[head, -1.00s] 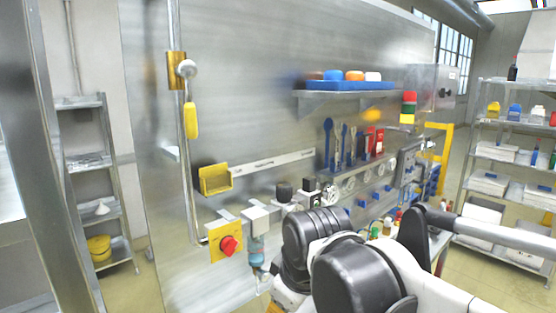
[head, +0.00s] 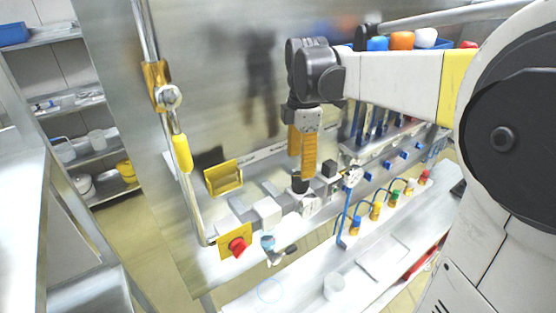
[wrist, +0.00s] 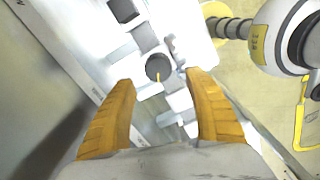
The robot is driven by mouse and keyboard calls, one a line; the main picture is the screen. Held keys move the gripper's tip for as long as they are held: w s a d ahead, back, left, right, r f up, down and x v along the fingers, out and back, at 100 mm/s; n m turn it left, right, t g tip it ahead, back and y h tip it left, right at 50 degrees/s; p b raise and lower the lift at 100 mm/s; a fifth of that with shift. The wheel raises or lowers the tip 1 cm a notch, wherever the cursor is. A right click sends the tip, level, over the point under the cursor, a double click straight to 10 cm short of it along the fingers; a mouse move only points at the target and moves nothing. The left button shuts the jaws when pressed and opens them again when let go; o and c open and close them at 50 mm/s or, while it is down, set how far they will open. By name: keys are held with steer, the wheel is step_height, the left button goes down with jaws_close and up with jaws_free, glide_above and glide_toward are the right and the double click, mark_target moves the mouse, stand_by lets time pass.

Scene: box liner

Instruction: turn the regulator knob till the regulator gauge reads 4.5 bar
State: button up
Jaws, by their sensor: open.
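The regulator knob (head: 299,185) is a small black cap on top of a white unit in the line of fittings along the panel. In the wrist view the knob (wrist: 158,67) is a dark disc with a yellow mark pointing toward the bottom of the picture. My gripper (head: 301,172) points down just above it, its orange fingers apart. In the wrist view my gripper (wrist: 160,80) is open, with the knob between and slightly beyond the fingertips; I cannot tell whether they touch it. A white face below the knob may be the regulator gauge (head: 310,204); its reading is illegible.
A red knob on a yellow plate (head: 238,246) and a white block (head: 267,211) stand left of the knob. A black block (head: 329,168) and a round white dial (head: 352,178) are close on its right.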

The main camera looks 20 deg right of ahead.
mark_target(299, 176)
step_height(299, 176, down, 6)
steer(key=shift+w+f, duration=0.1)
steer(key=c, duration=1.2)
